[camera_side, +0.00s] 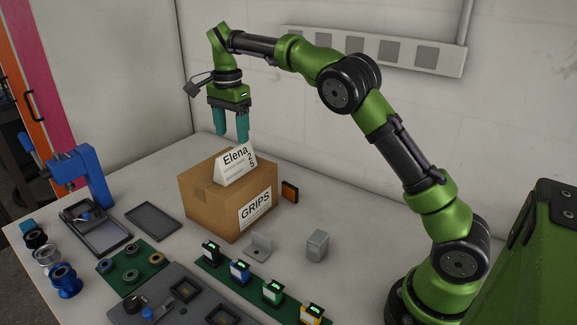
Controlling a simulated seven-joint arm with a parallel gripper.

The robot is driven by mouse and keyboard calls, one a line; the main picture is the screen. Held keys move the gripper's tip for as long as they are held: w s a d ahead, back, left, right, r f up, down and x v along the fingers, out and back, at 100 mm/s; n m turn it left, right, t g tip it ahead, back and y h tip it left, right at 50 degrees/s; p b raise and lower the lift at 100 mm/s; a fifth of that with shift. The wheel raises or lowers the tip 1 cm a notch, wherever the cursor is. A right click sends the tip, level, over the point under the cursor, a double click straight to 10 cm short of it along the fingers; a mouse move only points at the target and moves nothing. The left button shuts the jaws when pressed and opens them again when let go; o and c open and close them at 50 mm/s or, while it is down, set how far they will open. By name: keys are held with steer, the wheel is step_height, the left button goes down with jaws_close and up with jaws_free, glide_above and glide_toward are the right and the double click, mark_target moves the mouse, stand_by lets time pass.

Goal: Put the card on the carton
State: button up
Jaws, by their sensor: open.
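The card (235,165) is a white folded tent card marked "Elena 25". It stands upright on top of the brown carton (202,203), whose front label reads "GRIPS". My gripper (231,138) has two teal fingers pointing down. It is open and empty, and in the picture its fingertips show just above the card, toward the carton's back edge. I cannot tell the exact gap between the fingertips and the card.
A blue press (92,178), a dark tray (153,221) and several spools (64,281) are at the left. A green strip (255,284) with small coloured devices lies in front. A grey block (317,245) and bracket (259,246) stand right of the carton.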

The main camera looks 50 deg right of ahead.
step_height(320, 180, up, 3)
steer(key=shift+f, duration=0.1)
steer(key=s+a+r+n+t+y, duration=0.1)
steer(key=s+r+n+t, duration=0.15)
steer(key=s, duration=0.35)
steer(key=s+r+n+t+y, duration=0.1)
steer(key=s+r+n, duration=0.3)
steer(key=s, duration=0.3)
steer(key=s+a+f+n+t, duration=0.2)
steer(key=s+f+n, duration=0.1)
steer(key=s, duration=0.5)
steer(key=s+a+f+n+t, duration=0.1)
steer(key=s+a+f+n, duration=0.2)
steer(key=s, duration=0.5)
step_height(320, 180, down, 3)
steer(key=shift+a+r+n+t, duration=0.15)
steer(key=shift+n+t, duration=0.2)
steer(key=shift+n, duration=0.4)
